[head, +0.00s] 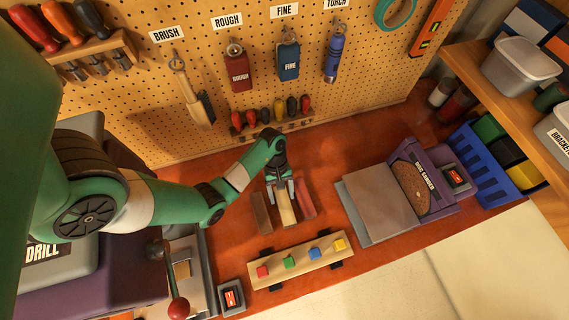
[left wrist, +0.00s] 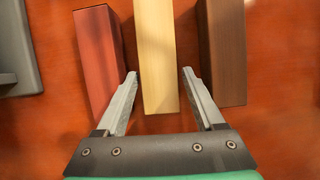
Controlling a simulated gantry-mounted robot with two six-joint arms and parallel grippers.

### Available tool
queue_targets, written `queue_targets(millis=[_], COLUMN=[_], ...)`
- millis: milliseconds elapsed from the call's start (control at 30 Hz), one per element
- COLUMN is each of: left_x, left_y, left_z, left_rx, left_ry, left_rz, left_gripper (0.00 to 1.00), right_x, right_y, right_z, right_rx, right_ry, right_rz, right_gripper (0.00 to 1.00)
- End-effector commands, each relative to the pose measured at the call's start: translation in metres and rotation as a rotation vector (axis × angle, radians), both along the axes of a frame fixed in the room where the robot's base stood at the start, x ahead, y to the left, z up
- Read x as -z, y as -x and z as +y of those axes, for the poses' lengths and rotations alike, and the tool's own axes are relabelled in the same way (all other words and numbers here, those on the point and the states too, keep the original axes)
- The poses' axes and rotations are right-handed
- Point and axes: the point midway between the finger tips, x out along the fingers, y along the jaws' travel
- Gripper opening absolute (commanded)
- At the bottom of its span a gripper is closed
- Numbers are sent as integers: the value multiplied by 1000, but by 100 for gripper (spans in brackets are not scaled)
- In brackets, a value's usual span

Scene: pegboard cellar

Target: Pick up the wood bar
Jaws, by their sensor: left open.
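Three bars lie side by side on the red-brown bench: a dark brown bar (head: 262,213), a pale wood bar (head: 286,213) in the middle and a reddish bar (head: 305,198). In the left wrist view the pale wood bar (left wrist: 155,55) stands between the reddish bar (left wrist: 101,60) and the brown bar (left wrist: 222,50). My left gripper (head: 280,190) is open above the near bars. In the left wrist view its fingers (left wrist: 160,75) sit on either side of the pale bar's end, with gaps to it. My right gripper is not in view.
A wooden strip with several coloured blocks (head: 257,258) lies in front of the bars. A disc sander (head: 426,190) stands to the right, a drill machine (head: 50,262) to the left. A pegboard (head: 160,80) with hanging tools rises behind.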

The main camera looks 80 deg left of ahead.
Motion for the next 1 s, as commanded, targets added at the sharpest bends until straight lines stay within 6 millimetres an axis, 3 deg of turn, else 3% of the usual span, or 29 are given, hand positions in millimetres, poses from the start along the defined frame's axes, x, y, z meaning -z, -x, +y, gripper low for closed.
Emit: queue_targets(millis=[100, 333, 700, 733, 1000], left_x=[14, 15, 14, 14, 13], left_y=[0, 0, -1, -1, -1], left_z=[-6, -6, -6, -6, -6], left_rx=[2, 1, 1, 1, 0], left_ry=[0, -1, -1, -1, -1], left_rz=[0, -1, -1, -1, -2], left_gripper=[70, 70, 3, 0, 0], right_x=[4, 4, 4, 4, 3], right_y=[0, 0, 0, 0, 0], right_z=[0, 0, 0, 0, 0], right_rx=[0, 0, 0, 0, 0], right_ry=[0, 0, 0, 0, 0], right_rz=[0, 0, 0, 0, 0], right_gripper=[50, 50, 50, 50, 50])
